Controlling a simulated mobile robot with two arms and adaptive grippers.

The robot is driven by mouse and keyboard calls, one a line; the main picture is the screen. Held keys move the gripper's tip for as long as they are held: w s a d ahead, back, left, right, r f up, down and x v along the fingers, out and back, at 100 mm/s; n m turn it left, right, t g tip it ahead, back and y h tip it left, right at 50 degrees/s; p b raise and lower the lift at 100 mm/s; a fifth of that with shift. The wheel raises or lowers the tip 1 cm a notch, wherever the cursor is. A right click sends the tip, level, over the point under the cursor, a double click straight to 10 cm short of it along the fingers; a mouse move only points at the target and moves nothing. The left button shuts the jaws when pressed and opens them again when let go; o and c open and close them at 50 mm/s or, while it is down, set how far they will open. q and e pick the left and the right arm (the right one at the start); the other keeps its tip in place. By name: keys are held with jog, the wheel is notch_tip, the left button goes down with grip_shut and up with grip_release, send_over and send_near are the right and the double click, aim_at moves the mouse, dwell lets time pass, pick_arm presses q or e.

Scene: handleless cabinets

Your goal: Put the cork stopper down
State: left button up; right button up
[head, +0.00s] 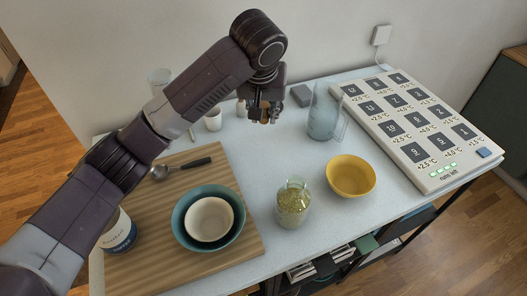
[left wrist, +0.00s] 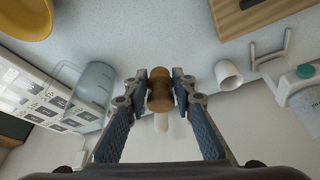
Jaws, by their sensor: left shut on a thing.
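The cork stopper (left wrist: 160,90) is brown and sits between the two fingers of my left gripper (left wrist: 159,88) in the left wrist view. The gripper is shut on it. A narrow pale thing shows just beyond the cork in that view; I cannot tell whether they touch. In the head view my left gripper (head: 265,112) points down over the back of the pale table (head: 245,150), and only a little of the cork shows between its fingers. Its height above the table is hard to tell. My right gripper is not in view.
A clear pitcher (head: 325,115) stands right of the gripper, with a white cup (head: 213,119) to its left. A yellow bowl (head: 351,176), a jar of green contents (head: 292,204) and a wooden board (head: 160,245) with bowls are nearer. A large panel (head: 410,130) fills the right.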

aim_at(264, 157)
pick_arm(q)
notch_tip(264, 157, down, 14)
jog(key=shift+f+p, duration=0.25)
jog(key=shift+p, duration=0.85)
jog(key=o, duration=1)
jog(key=shift+f, duration=0.15)
jog(key=shift+r, duration=0.25)
jog(key=b+v, duration=0.1)
jog(key=v, duration=1.1)
jog(key=shift+b, duration=0.3)
jog(key=shift+f, duration=0.1)
